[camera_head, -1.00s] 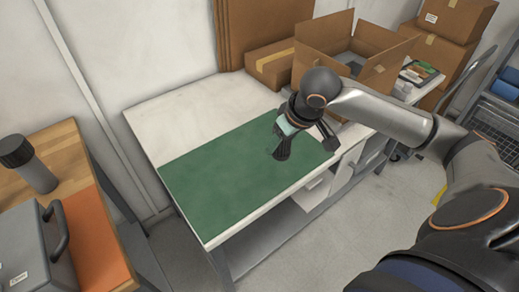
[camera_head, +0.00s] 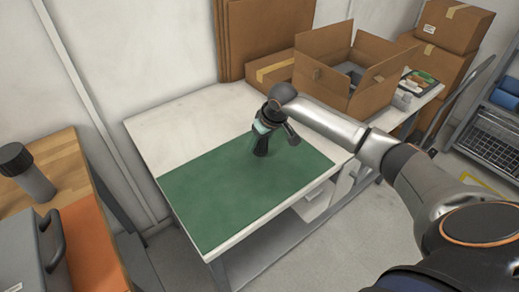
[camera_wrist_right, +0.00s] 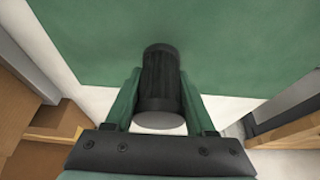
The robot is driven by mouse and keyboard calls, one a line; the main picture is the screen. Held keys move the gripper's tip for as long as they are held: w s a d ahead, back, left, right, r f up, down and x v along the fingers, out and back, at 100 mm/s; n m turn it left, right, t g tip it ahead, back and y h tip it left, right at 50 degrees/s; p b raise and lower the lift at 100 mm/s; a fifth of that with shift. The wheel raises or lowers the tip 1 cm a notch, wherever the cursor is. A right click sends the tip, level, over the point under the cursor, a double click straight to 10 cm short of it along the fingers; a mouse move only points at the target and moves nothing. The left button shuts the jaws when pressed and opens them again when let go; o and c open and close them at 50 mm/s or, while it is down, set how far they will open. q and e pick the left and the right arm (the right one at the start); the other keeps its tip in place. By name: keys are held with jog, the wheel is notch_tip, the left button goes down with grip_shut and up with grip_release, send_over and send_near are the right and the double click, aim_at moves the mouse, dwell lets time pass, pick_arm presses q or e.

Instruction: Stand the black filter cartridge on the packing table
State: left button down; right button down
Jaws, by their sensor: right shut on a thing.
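The black filter cartridge (camera_head: 261,146) is held over the green mat near its back edge, on the packing table (camera_head: 165,126). In the right wrist view the ribbed black cartridge (camera_wrist_right: 160,75) lies between the two green fingers, its pale end towards the palm. My right gripper (camera_head: 264,130) is shut on it; the fingers also show in the right wrist view (camera_wrist_right: 160,98). The cartridge looks roughly upright in the head view. I cannot tell whether its lower end touches the mat. My left gripper is not in view.
The green mat (camera_head: 225,200) is otherwise clear. An open cardboard box (camera_head: 375,85) and a closed box (camera_head: 273,70) stand at the table's back right. At left, a wooden bench (camera_head: 62,165) holds a grey cylinder with a dark cap (camera_head: 28,172) and a grey case (camera_head: 22,245).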

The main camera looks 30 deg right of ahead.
aim_at(260, 148)
jog(key=shift+w+f, duration=0.15)
jog(key=shift+f, duration=1.7)
jog(key=shift+c, duration=1.2)
grip_release()
jog(key=shift+f, duration=0.1)
jog(key=shift+r, duration=0.4)
jog(key=v, duration=1.1)
jog(key=shift+r+p, duration=0.25)
jog(key=shift+p, duration=0.2)
